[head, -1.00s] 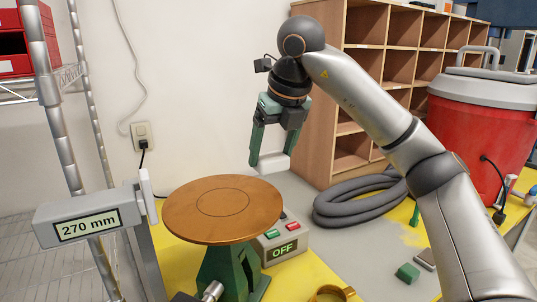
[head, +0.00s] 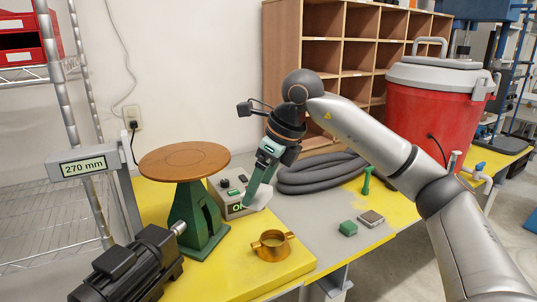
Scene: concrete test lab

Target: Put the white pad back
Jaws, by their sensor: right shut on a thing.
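My right gripper (head: 257,190) points down in the middle of the head view, its green fingers shut on a small white pad. The white pad (head: 258,205) shows only in part at the fingertips, low in front of the grey control box (head: 226,196); the gripper hides part of that box and its display. I cannot tell whether the pad touches anything beneath it. The round brown turntable (head: 160,161) on its green stand is left of the gripper. My left gripper is not in view.
A brass ring-shaped part (head: 272,247) sits on the yellow mat in front. A black motor (head: 130,262) is at lower left. A grey hose coil (head: 318,174), a green block (head: 347,229) and a small metal block (head: 371,218) lie to the right. A red drum (head: 430,120) stands behind.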

